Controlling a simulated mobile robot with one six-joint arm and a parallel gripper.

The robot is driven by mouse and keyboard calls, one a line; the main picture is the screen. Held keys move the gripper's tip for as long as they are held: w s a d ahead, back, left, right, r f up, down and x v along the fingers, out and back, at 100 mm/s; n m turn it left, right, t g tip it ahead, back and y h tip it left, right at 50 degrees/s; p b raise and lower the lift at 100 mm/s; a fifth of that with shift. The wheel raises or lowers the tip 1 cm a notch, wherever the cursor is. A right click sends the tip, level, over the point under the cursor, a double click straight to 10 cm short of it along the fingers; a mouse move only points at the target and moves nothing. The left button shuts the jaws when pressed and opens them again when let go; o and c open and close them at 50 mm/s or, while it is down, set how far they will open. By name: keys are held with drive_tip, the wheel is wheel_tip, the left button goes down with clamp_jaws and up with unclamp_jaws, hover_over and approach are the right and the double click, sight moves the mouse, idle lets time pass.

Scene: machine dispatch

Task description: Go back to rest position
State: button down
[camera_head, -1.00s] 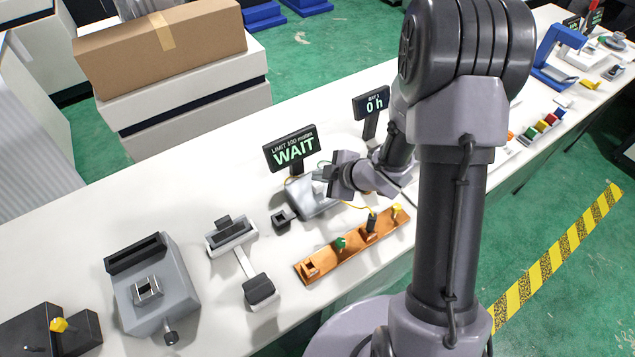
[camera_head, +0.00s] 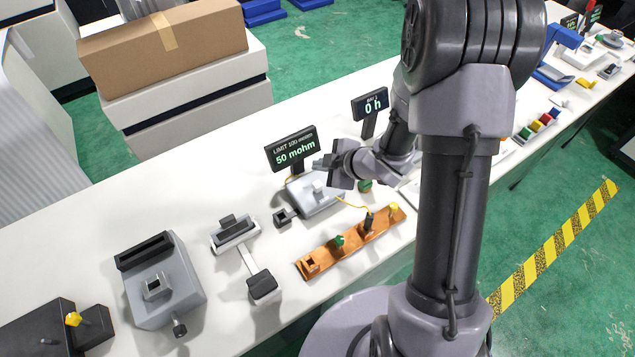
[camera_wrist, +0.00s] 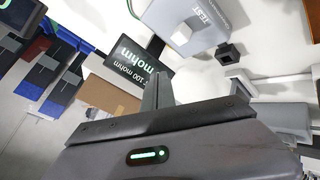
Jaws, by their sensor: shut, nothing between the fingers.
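My gripper (camera_head: 322,163) is shut and empty. It hangs in the air over the white bench (camera_head: 200,190), beside the grey test unit (camera_head: 318,192). In the wrist view its shut fingers (camera_wrist: 158,90) point toward the display (camera_head: 291,149), which reads "50 mohm" under a limit of 100 mohm. The grey unit also shows in the wrist view (camera_wrist: 185,22), marked "TEST", with a white button on top. My arm hides part of the bench to the right of the gripper.
An orange rack (camera_head: 350,243) with green, black and yellow-topped items stands in front of the unit. A second display (camera_head: 370,103) reads "0 h". A small stand (camera_head: 262,285) and a grey fixture (camera_head: 165,290) are at left. A cardboard box (camera_head: 165,45) is behind.

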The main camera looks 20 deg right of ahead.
drive_tip(key=s+d+r+m+h+b, duration=0.1)
drive_tip(key=d+r+m+h+b, duration=0.15)
drive_tip(key=r+m, duration=0.2)
drive_tip(key=s+d+r+m+h+b, duration=0.2)
drive_tip(key=d+r+m+h, duration=0.15)
drive_tip(key=r, duration=0.25)
drive_tip(key=s+a+r+m+y+b, duration=0.1)
drive_tip(key=s+a+r+m, duration=0.1)
drive_tip(key=s, duration=0.5)
drive_tip(key=s+a+r+m+g+y+b, duration=0.1)
drive_tip(key=s+a+m, duration=0.4)
drive_tip(key=s, duration=0.2)
drive_tip(key=s+a+r+m+g+y+b, duration=0.1)
drive_tip(key=s+a+r+m, duration=0.1)
drive_tip(key=s, duration=0.5)
drive_tip(key=shift+s+a+r+m+b, duration=0.15)
drive_tip(key=shift+a+r+m+b, duration=0.2)
drive_tip(key=shift+a+m, duration=0.65)
drive_tip(key=shift+d, duration=0.3)
